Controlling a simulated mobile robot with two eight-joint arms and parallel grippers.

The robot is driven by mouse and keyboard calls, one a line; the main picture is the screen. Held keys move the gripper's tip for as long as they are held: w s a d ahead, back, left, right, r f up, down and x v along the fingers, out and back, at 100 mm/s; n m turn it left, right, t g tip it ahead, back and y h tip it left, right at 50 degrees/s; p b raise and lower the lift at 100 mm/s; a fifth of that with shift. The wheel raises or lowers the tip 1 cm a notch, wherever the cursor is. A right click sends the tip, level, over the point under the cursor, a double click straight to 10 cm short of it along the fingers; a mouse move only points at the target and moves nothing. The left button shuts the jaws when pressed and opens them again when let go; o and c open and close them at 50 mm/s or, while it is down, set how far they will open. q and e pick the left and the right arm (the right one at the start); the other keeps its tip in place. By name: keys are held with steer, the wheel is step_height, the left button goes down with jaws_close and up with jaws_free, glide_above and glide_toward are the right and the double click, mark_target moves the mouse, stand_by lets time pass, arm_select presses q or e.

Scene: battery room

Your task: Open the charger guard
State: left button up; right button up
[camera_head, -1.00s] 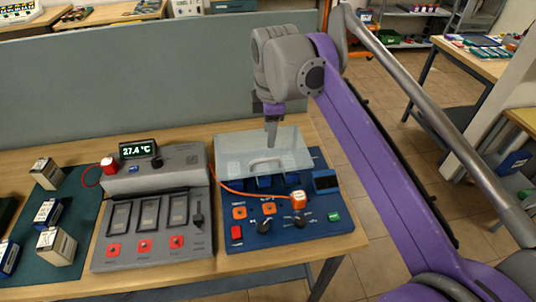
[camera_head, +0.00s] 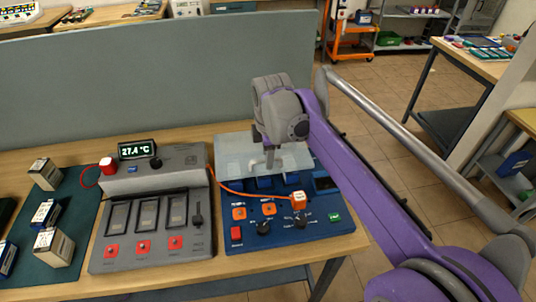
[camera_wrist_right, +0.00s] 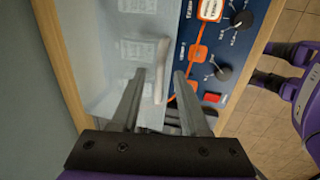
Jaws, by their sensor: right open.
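The charger guard (camera_head: 238,160) is a clear, flat cover over the back part of the blue charger (camera_head: 283,237), and it looks closed. Its pale handle bar (camera_wrist_right: 161,70) shows in the right wrist view, just ahead of my right fingertips. My right gripper (camera_head: 270,158) is above the guard, pointing down, and partly hides it and the handle in the head view. In the right wrist view my right gripper (camera_wrist_right: 160,78) is open, its two fingers apart on either side of the handle's near end. I cannot tell whether they touch it. My left gripper is not in view.
A grey charger with a display (camera_head: 137,150) stands left of the blue one, with an orange cable between them. Boxed batteries lie on a green mat (camera_head: 80,215) at the left. A grey partition (camera_head: 150,85) rises behind the bench.

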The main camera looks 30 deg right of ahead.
jaws_close()
stand_by(1.4)
